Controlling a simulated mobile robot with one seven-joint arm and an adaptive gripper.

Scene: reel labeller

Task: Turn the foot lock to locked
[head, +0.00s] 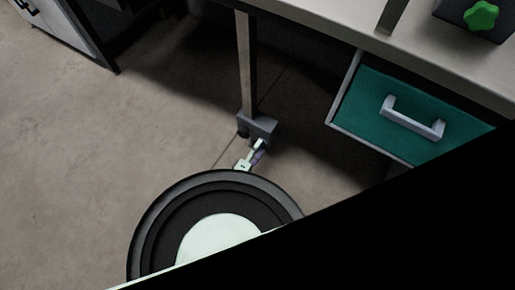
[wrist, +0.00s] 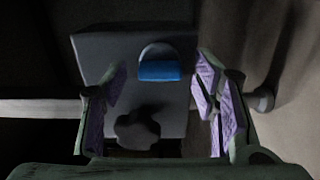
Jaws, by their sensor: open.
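The foot lock is a grey block (head: 262,127) at the bottom of the table leg (head: 246,65). In the wrist view the grey block (wrist: 90,55) fills the middle, with a blue tab (wrist: 160,70) in a rounded recess and a dark lobed knob (wrist: 137,128) below it. I cannot tell from the picture which setting the lock is in. My gripper (wrist: 163,82) is open, its purple-padded fingers standing apart on the left and right of the blue tab and knob, with nothing seen held between them.
A teal drawer (head: 365,115) with a grey handle hangs under the tabletop (head: 335,22) at right. A green knob (head: 481,15) sits on a dark box above. A cabinet (head: 70,30) stands at upper left. The floor (head: 90,150) at left is clear.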

